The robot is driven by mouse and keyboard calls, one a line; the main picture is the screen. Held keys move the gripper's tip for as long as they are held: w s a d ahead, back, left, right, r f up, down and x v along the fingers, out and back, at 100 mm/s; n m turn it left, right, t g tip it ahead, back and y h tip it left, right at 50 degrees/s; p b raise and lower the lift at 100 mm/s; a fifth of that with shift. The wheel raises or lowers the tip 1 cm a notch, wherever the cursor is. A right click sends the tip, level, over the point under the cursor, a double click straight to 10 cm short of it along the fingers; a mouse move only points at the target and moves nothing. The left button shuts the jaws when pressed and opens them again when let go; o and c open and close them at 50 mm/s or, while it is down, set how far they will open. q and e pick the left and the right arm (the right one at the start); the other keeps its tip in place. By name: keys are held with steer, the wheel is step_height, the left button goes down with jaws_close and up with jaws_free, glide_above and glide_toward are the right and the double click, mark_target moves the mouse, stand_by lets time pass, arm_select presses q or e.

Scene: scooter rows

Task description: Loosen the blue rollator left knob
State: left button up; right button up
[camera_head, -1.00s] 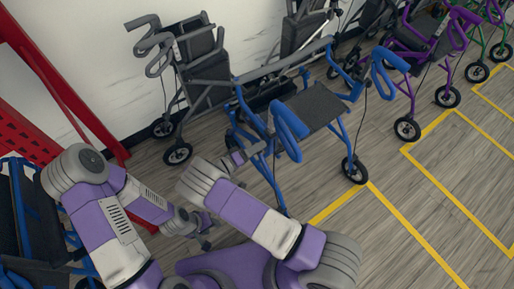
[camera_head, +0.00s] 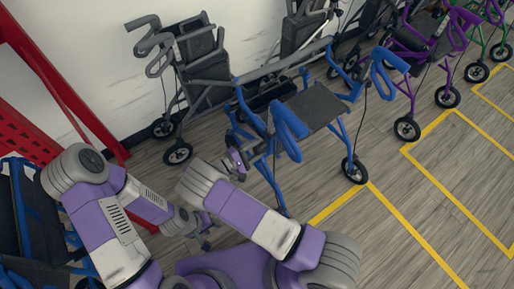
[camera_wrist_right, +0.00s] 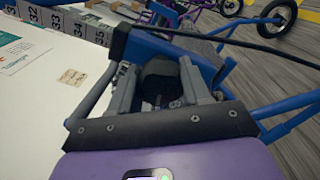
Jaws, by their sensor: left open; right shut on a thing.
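The blue rollator (camera_head: 318,105) stands in the middle of the head view, with blue frame tubes, looped handles and a dark seat. In the right wrist view its blue tube (camera_wrist_right: 165,48) runs across just beyond my fingers. My right gripper (camera_head: 262,148) is at the rollator's near left side; in the wrist view its two grey fingers (camera_wrist_right: 158,80) are closed on either side of a black knob (camera_wrist_right: 157,92) beside the tube. The knob is partly in shadow, and I cannot make it out in the head view. My left gripper (camera_head: 206,232) is open and low, away from the rollator.
A grey rollator (camera_head: 197,75) stands by the wall behind, and a purple one (camera_head: 425,55) to the right. A red rack (camera_head: 60,85) and another blue-framed walker (camera_head: 30,220) are at the left. The yellow-lined floor (camera_head: 420,200) at the right is clear.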

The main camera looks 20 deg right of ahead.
steer(key=n, duration=0.6)
steer(key=shift+w+a+n, duration=0.1)
steer(key=shift+w+n, duration=0.05)
steer(key=shift+n, duration=0.15)
steer(key=n, duration=0.5)
steer(key=shift+f+p, duration=0.1)
steer(key=shift+p, duration=0.25)
steer(key=shift+f, duration=0.1)
steer(key=o, duration=1)
steer(key=shift+o, duration=0.2)
steer(key=p+v, duration=0.1)
steer(key=v, duration=0.6)
steer(key=shift+s+a, duration=0.2)
steer(key=shift+s, duration=0.05)
steer(key=shift+s, duration=0.1)
